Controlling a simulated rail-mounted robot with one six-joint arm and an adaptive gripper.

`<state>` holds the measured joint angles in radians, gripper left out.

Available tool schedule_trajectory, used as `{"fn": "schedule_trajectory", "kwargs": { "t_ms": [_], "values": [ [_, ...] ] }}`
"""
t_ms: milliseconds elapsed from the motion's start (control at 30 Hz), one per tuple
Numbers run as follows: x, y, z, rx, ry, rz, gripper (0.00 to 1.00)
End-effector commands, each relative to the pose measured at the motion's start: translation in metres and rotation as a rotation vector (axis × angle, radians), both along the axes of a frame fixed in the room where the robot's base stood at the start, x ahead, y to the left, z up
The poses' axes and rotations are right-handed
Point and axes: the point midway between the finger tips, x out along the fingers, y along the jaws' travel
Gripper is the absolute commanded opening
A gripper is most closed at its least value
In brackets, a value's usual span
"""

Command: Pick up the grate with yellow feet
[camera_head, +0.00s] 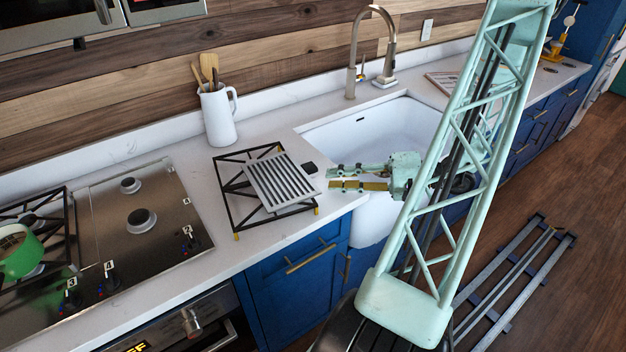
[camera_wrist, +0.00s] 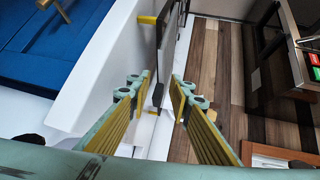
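The grate with yellow feet (camera_head: 236,185) is a black open frame lying flat on the white counter, left of the sink. Yellow feet show at its corners. A grey slatted rack (camera_head: 283,183) lies over its right part and hides some bars. My gripper (camera_head: 329,178) is right of the grate, by the sink's left edge, pointing left toward it. Its fingers are apart with nothing between them that I can see held. In the wrist view, the grate's yellow foot (camera_wrist: 147,19) and dark bars show beyond the open fingers (camera_wrist: 163,80).
A small black item (camera_head: 310,168) lies between rack and sink (camera_head: 375,125). A white utensil jug (camera_head: 219,118) stands behind the grate. The stove (camera_head: 140,215) with a green pot (camera_head: 18,255) is at left. A tall faucet (camera_head: 355,50) rises behind the sink. Counter in front of the grate is clear.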

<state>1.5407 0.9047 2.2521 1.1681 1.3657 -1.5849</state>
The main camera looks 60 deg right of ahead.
Motion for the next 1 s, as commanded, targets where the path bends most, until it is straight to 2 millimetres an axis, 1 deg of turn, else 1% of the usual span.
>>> {"fn": "schedule_trajectory", "kwargs": {
  "t_ms": [300, 600, 800, 1000],
  "values": [
    [0.026, 0.012, -0.005, 0.0, 0.001, 0.002, 0.19],
    [0.047, 0.022, -0.013, 0.0, 0.001, 0.001, 0.19],
    [0.055, 0.025, -0.013, 0.0, 0.001, 0.0, 0.19],
    [0.057, 0.026, -0.013, 0.0, 0.001, 0.0, 0.19]
  ]
}}
